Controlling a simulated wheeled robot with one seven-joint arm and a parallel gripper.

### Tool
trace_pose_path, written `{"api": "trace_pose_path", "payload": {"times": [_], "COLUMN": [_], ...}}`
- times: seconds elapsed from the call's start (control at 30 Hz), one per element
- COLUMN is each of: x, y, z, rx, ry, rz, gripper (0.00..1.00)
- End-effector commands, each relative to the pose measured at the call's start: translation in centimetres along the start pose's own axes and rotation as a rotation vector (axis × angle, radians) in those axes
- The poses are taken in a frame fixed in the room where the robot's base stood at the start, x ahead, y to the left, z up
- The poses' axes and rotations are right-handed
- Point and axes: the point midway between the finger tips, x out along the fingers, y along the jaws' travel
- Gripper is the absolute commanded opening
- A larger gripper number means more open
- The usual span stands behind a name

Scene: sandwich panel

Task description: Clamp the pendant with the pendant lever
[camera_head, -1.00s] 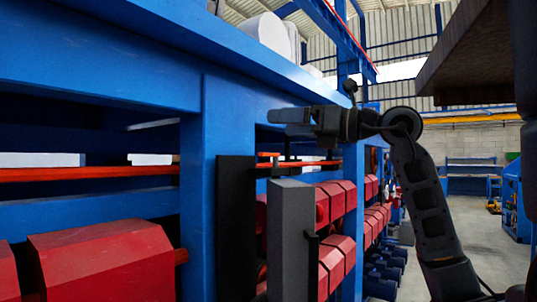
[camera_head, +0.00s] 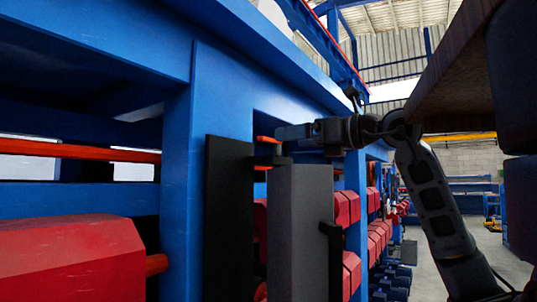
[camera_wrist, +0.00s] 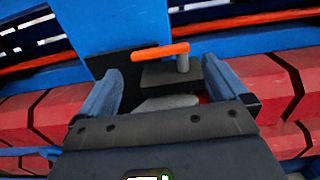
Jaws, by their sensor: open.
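In the wrist view the orange handle (camera_wrist: 160,51) lies crosswise on a short grey post above a dark bracket (camera_wrist: 165,76). A tall grey box (camera_head: 302,230), which may be the pendant, stands beside the black plate. My gripper (camera_head: 282,132) is at about the lever's height. In the wrist view its fingers are apart, with the handle seen between and beyond the tips of my gripper (camera_wrist: 163,70). I cannot tell whether it touches the lever.
Blue frame beams (camera_head: 180,180) run along the left and overhead. Red blocks (camera_head: 70,255) sit low at left, and more lie behind the grey box. A brown overhanging board (camera_head: 450,70) is at upper right. Open floor (camera_head: 505,250) lies at right.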

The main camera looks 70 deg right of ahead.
Motion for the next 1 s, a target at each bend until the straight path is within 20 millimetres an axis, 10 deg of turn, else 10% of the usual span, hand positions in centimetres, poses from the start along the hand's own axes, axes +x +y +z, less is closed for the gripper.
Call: {"api": "trace_pose_path", "payload": {"times": [0.53, 1.0], "x": [6.8, 7.7], "y": [0.1, 0.0], "z": [0.1, 0.0], "rx": [0.001, -0.001], "ry": [0.000, 0.000], "rz": [0.003, 0.001], "gripper": [1.00, 0.95]}}
